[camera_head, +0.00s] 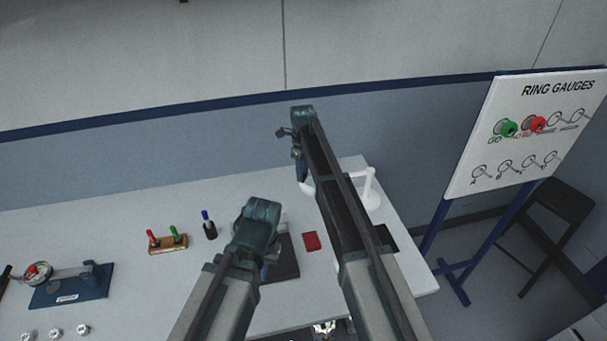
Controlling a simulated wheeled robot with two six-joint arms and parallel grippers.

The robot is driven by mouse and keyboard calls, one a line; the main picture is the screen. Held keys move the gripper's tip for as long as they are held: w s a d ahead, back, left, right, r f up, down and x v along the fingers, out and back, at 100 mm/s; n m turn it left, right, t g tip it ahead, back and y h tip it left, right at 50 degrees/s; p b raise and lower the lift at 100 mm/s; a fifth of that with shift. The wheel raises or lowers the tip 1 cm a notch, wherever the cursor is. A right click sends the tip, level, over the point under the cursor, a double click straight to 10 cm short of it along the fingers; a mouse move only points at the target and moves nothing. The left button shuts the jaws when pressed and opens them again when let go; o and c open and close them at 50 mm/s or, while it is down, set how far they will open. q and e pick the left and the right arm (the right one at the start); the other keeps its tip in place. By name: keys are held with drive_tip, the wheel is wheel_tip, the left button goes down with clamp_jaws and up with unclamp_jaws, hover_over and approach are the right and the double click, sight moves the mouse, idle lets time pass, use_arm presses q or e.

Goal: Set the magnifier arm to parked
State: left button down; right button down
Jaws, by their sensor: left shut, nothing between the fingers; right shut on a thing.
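The white magnifier arm (369,184) stands at the back right of the bench, with an upright post on a round base. A white end of it (307,189) shows on the left side of my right forearm, which hides the stretch between. My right gripper (303,178) points down and is shut on this white end. My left gripper (270,262) is lower and further left, shut and empty, mostly behind its own wrist. Any parked mark is not visible.
On the bench (130,220) are a red block (311,241), a dark plate (287,262), a marker rack (168,243), a blue-capped bottle (209,226) and a blue gauge fixture (72,288). A ring gauge board (525,130) and a stool (560,205) stand right of the bench.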

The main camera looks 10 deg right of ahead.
drive_tip(key=shift+w, duration=0.25)
drive_tip(key=c, duration=0.6)
unclamp_jaws()
wheel_tip(320, 180, up, 14)
drive_tip(key=p, duration=1.4)
drive_tip(key=shift+f, duration=0.1)
